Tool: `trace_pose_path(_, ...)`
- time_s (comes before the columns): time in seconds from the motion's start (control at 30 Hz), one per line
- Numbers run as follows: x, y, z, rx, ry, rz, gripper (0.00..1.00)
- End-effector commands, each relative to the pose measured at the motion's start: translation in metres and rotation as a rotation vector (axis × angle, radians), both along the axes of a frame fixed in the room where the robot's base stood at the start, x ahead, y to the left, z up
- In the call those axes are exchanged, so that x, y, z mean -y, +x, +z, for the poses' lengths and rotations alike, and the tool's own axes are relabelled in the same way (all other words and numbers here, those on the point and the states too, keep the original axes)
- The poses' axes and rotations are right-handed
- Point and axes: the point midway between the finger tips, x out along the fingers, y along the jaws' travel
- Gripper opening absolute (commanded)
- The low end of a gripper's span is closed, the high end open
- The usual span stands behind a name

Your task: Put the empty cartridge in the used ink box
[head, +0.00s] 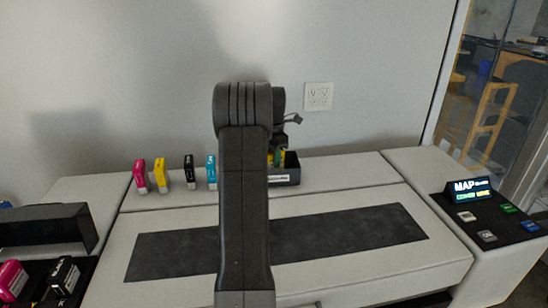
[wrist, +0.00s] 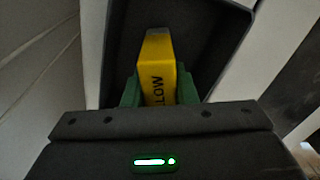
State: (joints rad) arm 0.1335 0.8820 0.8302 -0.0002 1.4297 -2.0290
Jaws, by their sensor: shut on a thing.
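My gripper (wrist: 158,92) is shut on a yellow cartridge (wrist: 159,68) with the letters "LOW" showing, held between its green fingers. In the wrist view the cartridge is in front of the dark inside of a black box (wrist: 243,40). I cannot tell whether it touches the box floor. In the head view the black box (head: 285,180) with a white label stands at the back of the printer, and my arm hides its left part. My gripper (head: 277,157) is mostly hidden there behind my arm, at the box.
A magenta (head: 140,174), a yellow (head: 161,174), a black (head: 189,170) and a cyan cartridge (head: 211,170) stand left of my arm on the printer's back ledge. An open dark bay (head: 30,275) with cartridges is at the lower left. A control panel (head: 490,218) is at right.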

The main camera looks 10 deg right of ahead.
Motion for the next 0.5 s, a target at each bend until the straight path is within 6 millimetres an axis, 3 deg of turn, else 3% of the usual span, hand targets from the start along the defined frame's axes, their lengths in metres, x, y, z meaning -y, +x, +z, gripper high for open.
trace_pose_path(0.2,0.0,0.0,-0.0022,0.0,0.0,0.0,0.0)
trace_pose_path(0.23,0.0,0.0,-0.0027,0.0,0.0,0.0,0.27)
trace_pose_path(0.33,0.0,0.0,-0.0022,0.0,0.0,0.0,0.47)
trace_pose_path(0.5,0.0,0.0,-0.002,0.0,0.0,0.0,0.47)
